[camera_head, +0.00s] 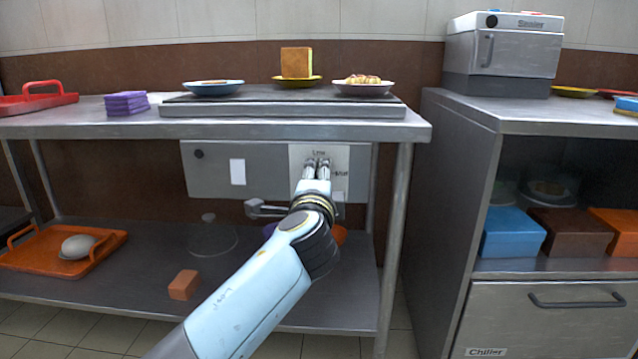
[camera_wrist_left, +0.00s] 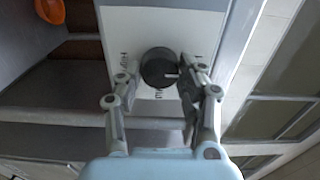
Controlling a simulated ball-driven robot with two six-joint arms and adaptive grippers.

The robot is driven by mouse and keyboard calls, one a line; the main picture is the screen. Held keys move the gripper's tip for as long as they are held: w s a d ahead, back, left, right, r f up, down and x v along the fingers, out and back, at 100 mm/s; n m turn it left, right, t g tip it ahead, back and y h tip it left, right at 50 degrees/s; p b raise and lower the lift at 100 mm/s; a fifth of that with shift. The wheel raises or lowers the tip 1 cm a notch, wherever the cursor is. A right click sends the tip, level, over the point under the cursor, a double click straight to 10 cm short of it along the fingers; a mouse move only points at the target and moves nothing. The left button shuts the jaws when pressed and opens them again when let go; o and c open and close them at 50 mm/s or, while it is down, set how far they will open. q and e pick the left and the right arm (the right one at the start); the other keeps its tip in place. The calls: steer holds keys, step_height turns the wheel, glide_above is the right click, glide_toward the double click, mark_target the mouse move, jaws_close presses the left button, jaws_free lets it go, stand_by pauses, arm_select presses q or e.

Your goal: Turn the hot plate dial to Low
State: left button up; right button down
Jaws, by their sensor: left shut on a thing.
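The hot plate dial (camera_wrist_left: 158,66) is a round black knob on a pale label plate (camera_head: 331,158) of the grey control panel (camera_head: 215,175) under the counter. My left gripper (camera_head: 317,163) reaches up to it, its fingers (camera_wrist_left: 162,80) on either side of the knob and shut on it. In the wrist view, the knob's white line points right, towards the right finger and the partly hidden mark there. In the head view, "Low" shows above the gripper and another mark at its right; the fingers hide the knob. My right gripper is not in view.
The hot plate slab (camera_head: 280,109) lies on the counter, bearing a blue plate (camera_head: 213,90), a yellow plate (camera_head: 297,83) and a white plate (camera_head: 362,90). The lower shelf (camera_head: 120,275) holds an orange tray (camera_head: 30,265) and a brick-like block (camera_head: 184,285). A chiller cabinet (camera_head: 545,320) stands right.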

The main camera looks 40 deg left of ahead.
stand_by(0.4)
arm_select(q)
steer(key=o, duration=1.2)
steer(key=shift+c, duration=0.2)
steer(key=v, duration=0.7)
steer(key=shift+s, duration=0.25)
steer(key=shift+d+f, duration=0.1)
